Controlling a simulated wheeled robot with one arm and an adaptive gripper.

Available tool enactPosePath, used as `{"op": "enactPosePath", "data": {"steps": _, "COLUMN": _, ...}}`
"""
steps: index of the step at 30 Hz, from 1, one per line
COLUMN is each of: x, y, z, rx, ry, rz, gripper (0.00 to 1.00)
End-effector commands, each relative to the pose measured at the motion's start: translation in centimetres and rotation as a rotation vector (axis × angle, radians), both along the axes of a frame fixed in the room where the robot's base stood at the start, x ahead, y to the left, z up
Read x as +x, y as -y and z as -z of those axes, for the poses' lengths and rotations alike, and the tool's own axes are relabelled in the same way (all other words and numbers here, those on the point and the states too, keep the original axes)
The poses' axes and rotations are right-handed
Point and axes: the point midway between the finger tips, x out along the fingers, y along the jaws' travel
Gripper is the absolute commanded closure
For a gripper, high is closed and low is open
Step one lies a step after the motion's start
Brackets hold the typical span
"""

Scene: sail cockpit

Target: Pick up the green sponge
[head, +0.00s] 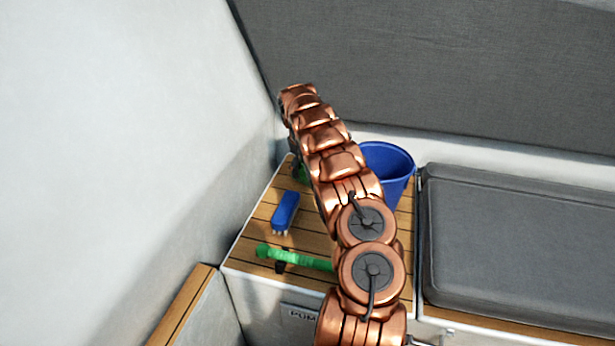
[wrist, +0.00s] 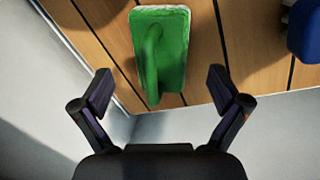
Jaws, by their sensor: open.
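The green sponge (wrist: 175,55) lies on the slatted wooden top in the wrist view, with a raised green grip along it and a pale edge at its far end. In the head view only a bit of green (head: 301,174) shows beside my arm, which hides the rest. My gripper (wrist: 161,92) is open and empty, its two fingers spread to either side of the sponge's near end. I cannot tell its exact height above the sponge. The gripper itself is hidden behind my arm in the head view.
A blue brush (head: 285,212) lies on the wooden top (head: 255,230); a blue thing also shows at the wrist view's right edge. A green-handled tool (head: 280,255) lies nearer. A blue bucket (head: 390,172) stands right of my arm. Pale walls close in the left; a grey cushion (head: 510,240) is right.

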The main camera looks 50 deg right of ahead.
Motion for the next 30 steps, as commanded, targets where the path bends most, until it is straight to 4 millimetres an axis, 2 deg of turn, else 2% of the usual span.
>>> {"op": "enactPosePath", "data": {"steps": 3, "x": 0.1, "y": 0.3, "z": 1.7, "rx": 0.001, "ry": 0.0, "rz": 0.0, "gripper": 0.02}}
{"op": "enactPosePath", "data": {"steps": 6, "x": 0.1, "y": 0.5, "z": 2.5, "rx": 0.0, "ry": 0.002, "rz": 0.001, "gripper": 0.02}}
{"op": "enactPosePath", "data": {"steps": 15, "x": 0.1, "y": 0.5, "z": 2.8, "rx": -0.001, "ry": 0.002, "rz": 0.0, "gripper": 0.03}}
{"op": "enactPosePath", "data": {"steps": 30, "x": 0.1, "y": 0.5, "z": 2.8, "rx": 0.0, "ry": 0.001, "rz": 0.0, "gripper": 0.55}}
